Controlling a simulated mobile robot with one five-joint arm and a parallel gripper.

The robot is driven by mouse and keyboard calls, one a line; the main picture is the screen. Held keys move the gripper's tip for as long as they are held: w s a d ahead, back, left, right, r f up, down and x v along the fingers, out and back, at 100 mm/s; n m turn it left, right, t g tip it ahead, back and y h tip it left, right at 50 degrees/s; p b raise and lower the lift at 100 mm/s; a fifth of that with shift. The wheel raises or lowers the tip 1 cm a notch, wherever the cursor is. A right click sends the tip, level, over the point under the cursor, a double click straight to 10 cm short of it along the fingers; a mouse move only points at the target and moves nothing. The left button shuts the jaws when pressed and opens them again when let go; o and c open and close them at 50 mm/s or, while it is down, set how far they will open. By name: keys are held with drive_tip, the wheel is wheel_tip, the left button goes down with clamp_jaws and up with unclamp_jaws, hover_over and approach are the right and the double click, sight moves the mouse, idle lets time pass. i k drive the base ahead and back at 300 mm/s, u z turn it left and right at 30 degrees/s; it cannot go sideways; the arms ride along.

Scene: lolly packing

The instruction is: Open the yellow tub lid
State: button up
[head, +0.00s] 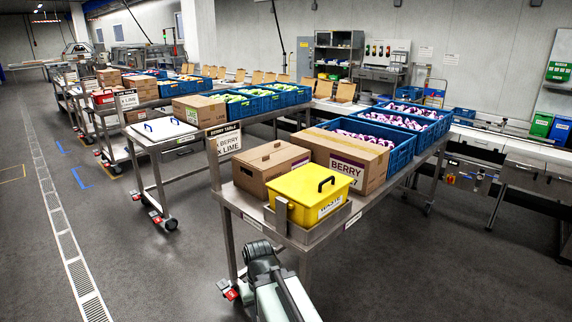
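The yellow tub (290,212) stands in a low metal holder (322,226) at the near corner of the metal table. Its yellow lid (308,178) is on and looks shut, with a black arched handle (326,184) on top. A white label is on the tub's front right side, partly hidden by the holder's rim. Grey and black links of my arm show at the bottom, in front of and below the table corner. I cannot see my gripper's fingers. Nothing of mine touches the lid.
A cardboard box (270,165) stands behind the tub, and a box labelled berry (345,160) is close on its right. Blue crates (400,150) with purple-wrapped items stand further back. A sign (226,150) rises at the table's left corner. The grey floor at left front is clear.

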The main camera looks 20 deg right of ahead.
sight(309, 185)
drive_tip(key=u, duration=0.5)
drive_tip(key=i, duration=1.5)
drive_tip(key=u, duration=0.1)
drive_tip(key=k, duration=0.9)
drive_tip(key=u, duration=0.15)
drive_tip(key=i, duration=0.95)
drive_tip(key=z, duration=0.05)
